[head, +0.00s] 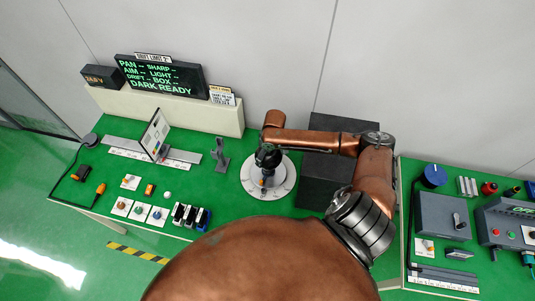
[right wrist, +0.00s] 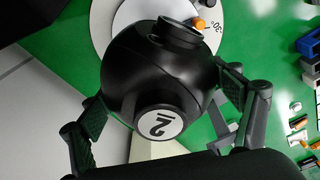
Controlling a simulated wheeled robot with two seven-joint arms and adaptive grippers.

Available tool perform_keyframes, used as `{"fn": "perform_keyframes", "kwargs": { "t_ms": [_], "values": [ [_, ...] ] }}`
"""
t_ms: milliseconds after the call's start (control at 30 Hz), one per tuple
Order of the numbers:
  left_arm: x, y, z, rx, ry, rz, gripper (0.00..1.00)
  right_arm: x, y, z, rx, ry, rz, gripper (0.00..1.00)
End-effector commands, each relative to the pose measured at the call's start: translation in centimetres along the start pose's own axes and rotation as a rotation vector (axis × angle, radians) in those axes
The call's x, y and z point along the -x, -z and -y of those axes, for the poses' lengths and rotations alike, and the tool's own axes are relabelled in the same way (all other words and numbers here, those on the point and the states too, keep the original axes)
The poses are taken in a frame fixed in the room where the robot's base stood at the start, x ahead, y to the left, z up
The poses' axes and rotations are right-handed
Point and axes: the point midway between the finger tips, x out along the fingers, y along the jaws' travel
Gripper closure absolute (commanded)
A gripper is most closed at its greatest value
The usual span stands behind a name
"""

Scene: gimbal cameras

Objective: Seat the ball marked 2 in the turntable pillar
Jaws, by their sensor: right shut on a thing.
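A black ball (right wrist: 160,75) with a white disc marked 2 fills the middle of the right wrist view, its short round neck tilted up in the picture. My right gripper (head: 267,157) is shut on it, one finger on each side. The white turntable (head: 284,182) with a marked rim lies on the green bench, and its edge shows behind the ball in the right wrist view (right wrist: 127,14). Gripper and ball are over the turntable's middle. The pillar is hidden, and I cannot tell whether the ball touches it. My left gripper is out of view.
Left of the turntable stands a grey post (head: 220,155). A rail (head: 180,161) carries an upright panel (head: 156,134). Dark boxes (head: 325,178) stand right of the turntable, behind my right arm. Small switches and knobs line the front left edge.

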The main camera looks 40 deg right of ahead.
Motion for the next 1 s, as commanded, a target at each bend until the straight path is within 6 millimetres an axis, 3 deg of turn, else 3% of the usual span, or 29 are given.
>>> {"fn": "perform_keyframes", "kwargs": {
  "t_ms": [67,100,300,667,833,1000],
  "values": [
    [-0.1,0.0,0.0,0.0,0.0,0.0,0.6,-0.1,0.1,0.0,0.0,0.0,-0.002,0.56],
    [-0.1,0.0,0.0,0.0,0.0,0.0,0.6,-0.1,0.1,0.0,0.001,0.0,-0.002,0.14],
    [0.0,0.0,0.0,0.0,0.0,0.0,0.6,-0.1,0.0,0.0,0.0,0.0,-0.001,0.01],
    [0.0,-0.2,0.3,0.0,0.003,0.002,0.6,0.1,-0.1,0.0,0.0,0.0,0.001,0.0],
    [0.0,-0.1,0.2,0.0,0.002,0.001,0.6,2.2,0.0,0.0,0.002,-0.001,-0.001,0.0],
    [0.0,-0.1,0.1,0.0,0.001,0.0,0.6,5.8,0.0,-0.1,0.001,-0.002,-0.002,0.0]
  ]
}}
